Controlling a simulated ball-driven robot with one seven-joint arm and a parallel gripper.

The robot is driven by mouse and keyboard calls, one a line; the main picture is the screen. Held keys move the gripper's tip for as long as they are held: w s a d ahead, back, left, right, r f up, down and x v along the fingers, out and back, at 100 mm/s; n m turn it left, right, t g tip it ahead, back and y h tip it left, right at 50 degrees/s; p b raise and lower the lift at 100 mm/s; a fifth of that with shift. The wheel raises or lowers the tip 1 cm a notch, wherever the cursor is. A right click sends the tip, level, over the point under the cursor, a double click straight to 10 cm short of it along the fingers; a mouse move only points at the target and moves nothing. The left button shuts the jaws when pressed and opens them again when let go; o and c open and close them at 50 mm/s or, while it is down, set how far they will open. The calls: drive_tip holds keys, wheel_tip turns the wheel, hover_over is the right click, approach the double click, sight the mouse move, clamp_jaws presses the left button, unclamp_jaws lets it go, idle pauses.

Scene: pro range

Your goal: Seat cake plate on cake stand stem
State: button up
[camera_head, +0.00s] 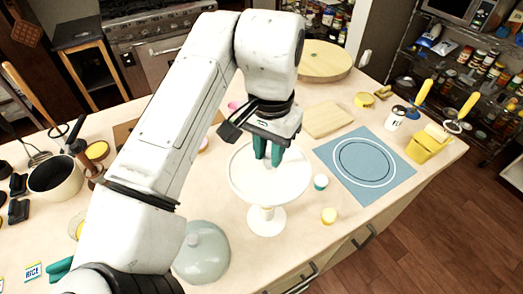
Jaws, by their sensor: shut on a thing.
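The white round cake plate (290,186) is level in the middle of the counter. My gripper (268,163), with teal fingers, points down over the plate's far half and is shut on it; the exact grip point is hard to see. The white cake stand stem (266,222) stands upright on its round foot below the plate's near side. The plate hides the stem's top, so I cannot tell whether they touch or are apart.
A pale green dome (202,252) sits at the near left. A blue mat (400,172) with a white ring lies clear at right. A wooden board (326,119) and a yellow caddy (428,143) stand beyond.

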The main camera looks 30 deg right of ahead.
sight(268, 169)
drive_tip(key=shift+a+f+b, duration=0.1)
drive_tip(key=shift+f+b, duration=1.6)
drive_tip(key=shift+f, duration=1.6)
drive_tip(key=shift+f, duration=0.3)
drive_tip(key=o, duration=0.6)
drive_tip(key=shift+r+p, duration=1.7)
drive_tip(key=shift+r, duration=0.85)
